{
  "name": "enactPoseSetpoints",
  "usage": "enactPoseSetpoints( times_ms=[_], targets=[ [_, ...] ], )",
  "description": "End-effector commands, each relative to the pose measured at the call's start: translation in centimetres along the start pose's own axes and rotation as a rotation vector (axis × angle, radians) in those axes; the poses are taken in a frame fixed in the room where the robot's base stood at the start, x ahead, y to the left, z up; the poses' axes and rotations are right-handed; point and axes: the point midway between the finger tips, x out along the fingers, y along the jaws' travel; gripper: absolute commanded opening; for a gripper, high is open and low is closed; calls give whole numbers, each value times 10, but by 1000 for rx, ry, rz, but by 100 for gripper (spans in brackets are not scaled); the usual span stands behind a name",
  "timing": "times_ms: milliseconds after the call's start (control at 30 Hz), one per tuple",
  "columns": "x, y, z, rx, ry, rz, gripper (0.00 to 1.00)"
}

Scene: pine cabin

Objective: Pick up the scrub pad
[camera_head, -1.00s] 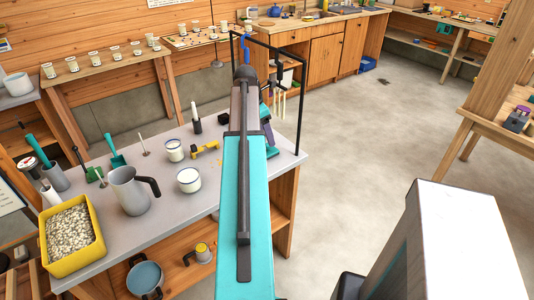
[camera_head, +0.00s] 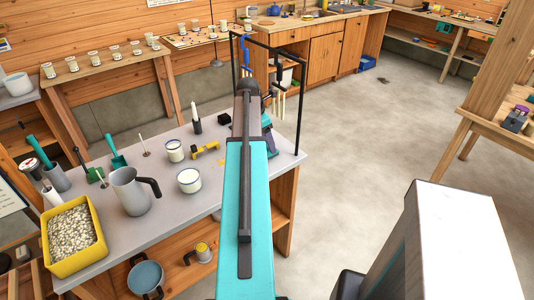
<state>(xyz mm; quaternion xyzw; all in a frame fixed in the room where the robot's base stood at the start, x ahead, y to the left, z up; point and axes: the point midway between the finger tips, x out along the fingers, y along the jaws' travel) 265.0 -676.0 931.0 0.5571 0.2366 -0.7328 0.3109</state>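I cannot pick out the scrub pad in this view. My teal and dark grey arm runs up the middle of the picture, over the right part of the grey-topped workbench (camera_head: 210,228). It covers part of the bench top. My gripper's fingers do not show. A small teal and dark shape shows just right of the arm near the bench's right end, too covered to make out.
On the bench are a yellow tub of pale pellets (camera_head: 97,246), a grey jug (camera_head: 127,190), two white cups (camera_head: 189,181) (camera_head: 175,151), a yellow tool (camera_head: 206,150) and a candle (camera_head: 196,123). A black frame (camera_head: 301,100) rises at its right end. Open floor lies right.

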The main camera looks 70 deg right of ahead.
Motion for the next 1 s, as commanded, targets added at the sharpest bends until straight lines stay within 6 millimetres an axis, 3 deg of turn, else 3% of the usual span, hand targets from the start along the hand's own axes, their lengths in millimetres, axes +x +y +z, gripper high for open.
enactPoseSetpoints(
  times_ms=[400, 967, 1000],
  targets=[
    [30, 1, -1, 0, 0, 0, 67],
    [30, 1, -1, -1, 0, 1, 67],
    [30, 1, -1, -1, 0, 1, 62]
  ],
)
